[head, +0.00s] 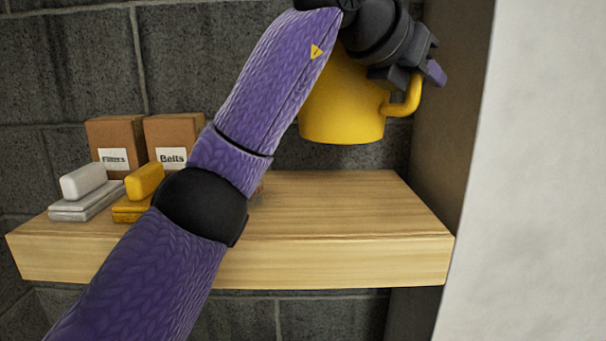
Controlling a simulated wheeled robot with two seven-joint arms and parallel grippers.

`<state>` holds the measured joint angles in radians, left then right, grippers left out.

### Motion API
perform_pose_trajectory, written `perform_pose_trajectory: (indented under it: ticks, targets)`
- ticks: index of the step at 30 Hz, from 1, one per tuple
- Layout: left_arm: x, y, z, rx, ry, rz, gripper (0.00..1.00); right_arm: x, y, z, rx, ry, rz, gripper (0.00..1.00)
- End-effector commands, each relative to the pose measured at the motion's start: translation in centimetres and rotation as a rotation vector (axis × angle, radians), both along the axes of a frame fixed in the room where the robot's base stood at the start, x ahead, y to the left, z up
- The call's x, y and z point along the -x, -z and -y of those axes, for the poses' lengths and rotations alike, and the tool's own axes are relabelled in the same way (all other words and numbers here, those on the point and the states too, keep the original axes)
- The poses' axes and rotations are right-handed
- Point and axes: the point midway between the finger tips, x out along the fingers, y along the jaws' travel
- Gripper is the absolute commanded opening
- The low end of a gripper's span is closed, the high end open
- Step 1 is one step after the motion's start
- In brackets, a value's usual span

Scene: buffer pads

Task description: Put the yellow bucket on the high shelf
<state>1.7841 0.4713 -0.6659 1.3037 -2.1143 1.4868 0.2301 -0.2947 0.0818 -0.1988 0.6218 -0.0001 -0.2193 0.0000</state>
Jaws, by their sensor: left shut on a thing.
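The yellow bucket (342,108) is in the head view at the upper right, in the air above the right part of the wooden shelf (340,230). It looks upright, with a curved handle on its right side. Its upper part is hidden behind my left arm and gripper. My left gripper (420,75) is at the bucket's upper right by the handle and is shut on the bucket; the exact contact is partly hidden. My right gripper is not in view. I cannot tell whether this shelf is the high one.
Two cardboard boxes, "Filters" (115,140) and "Belts" (172,134), stand at the shelf's back left. A white pad item (85,195) and a yellow pad item (140,190) lie before them. The shelf's right part looks clear. A pale wall (540,180) stands at right.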

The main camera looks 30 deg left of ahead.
Motion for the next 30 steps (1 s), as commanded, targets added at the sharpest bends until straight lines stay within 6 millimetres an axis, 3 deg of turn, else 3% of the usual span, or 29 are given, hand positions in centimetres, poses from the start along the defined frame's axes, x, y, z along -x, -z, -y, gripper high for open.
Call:
perform_pose_trajectory:
  ticks: [2,15,26,27,30]
  targets:
    - [0.0,0.3,0.0,0.0,0.0,0.001,0.0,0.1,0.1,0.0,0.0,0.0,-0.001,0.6]
    - [0.1,9.5,0.0,-0.002,-0.001,-0.001,0.0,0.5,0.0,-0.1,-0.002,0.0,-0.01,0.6]
    - [0.1,10.3,0.0,0.0,0.0,0.001,0.0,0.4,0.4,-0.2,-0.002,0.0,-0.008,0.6]
    - [0.1,10.3,0.0,0.0,0.0,0.0,0.3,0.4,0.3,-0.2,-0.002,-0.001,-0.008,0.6]
    - [0.1,10.2,0.0,0.0,0.0,0.0,0.51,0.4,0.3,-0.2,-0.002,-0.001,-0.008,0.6]
